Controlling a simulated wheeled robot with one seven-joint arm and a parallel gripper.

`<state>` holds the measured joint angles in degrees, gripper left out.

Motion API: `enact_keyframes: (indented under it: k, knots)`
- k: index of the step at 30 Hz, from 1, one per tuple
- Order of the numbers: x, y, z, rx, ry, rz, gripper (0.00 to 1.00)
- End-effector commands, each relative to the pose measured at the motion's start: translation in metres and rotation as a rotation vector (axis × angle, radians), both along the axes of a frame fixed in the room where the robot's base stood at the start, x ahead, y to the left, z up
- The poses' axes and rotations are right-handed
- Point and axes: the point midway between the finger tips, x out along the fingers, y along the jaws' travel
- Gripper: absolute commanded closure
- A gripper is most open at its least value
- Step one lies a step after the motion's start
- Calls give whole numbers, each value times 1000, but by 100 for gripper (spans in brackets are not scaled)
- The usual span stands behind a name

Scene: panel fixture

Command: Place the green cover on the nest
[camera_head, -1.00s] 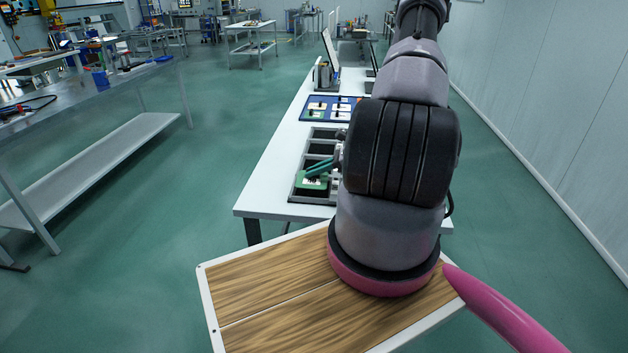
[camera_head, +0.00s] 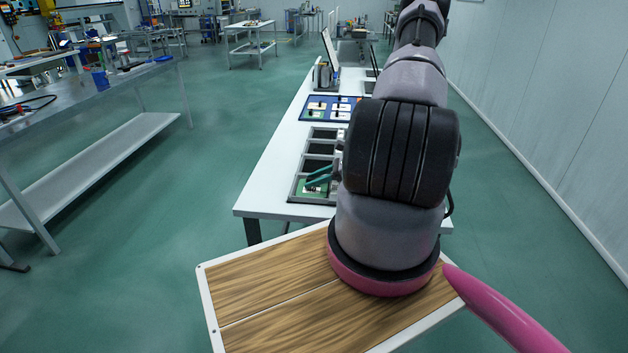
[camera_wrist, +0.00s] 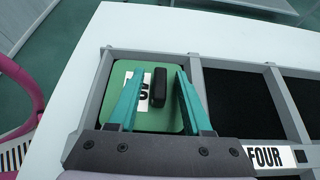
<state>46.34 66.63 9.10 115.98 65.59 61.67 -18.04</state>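The green cover (camera_wrist: 153,113) lies flat in the end compartment of a grey tray (camera_head: 296,186), with a black handle (camera_wrist: 159,88) and a partly hidden white label with black letters. In the head view the cover (camera_head: 313,188) is at the tray's near end. My gripper (camera_wrist: 160,75) is open, its teal fingers on either side of the handle with a gap on both sides. The gripper (camera_head: 317,178) also shows in the head view, partly behind my arm. I cannot tell which place is the nest.
A blue board (camera_head: 309,101) with several white plates and black handles lies farther along the white table (camera_head: 268,183). The tray's neighbouring compartments look dark and empty; one carries a "FOUR" label (camera_wrist: 266,156). A laptop-like screen (camera_head: 329,48) and metal containers stand farther back.

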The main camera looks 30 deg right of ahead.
Motion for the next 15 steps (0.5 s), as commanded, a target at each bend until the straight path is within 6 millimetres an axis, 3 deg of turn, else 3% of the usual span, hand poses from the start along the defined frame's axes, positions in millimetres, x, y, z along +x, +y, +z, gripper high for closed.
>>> enact_keyframes:
  k: [5, 15]
  knots:
    - [-5, -8, 8, -2, -1, -1, 51]
    - [-39, -60, 42, -2, -2, -3, 51]
